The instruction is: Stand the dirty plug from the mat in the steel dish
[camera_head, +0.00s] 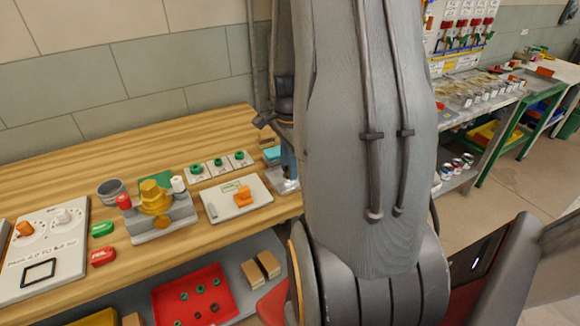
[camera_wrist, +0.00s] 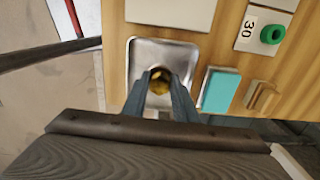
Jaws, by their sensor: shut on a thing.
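My gripper (camera_wrist: 160,84) is shut on the plug (camera_wrist: 158,76), a small brass-yellow piece with a dark rim. The plug is between the fingertips, over the steel dish (camera_wrist: 139,52), a shiny square tray with a raised rim. I cannot tell whether the plug touches the dish floor. In the head view the dish (camera_head: 288,187) shows at the bench's right end, partly hidden by my arm. My bluish gripper (camera_head: 287,168) points down at it there; the plug is hidden in that view.
A teal block (camera_wrist: 220,91) and a wooden block (camera_wrist: 262,97) lie right of the dish in the wrist view. A pale board (camera_head: 222,210) with an orange piece, a valve body (camera_head: 158,220) and numbered cards with green rings (camera_head: 218,163) stand on the bench.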

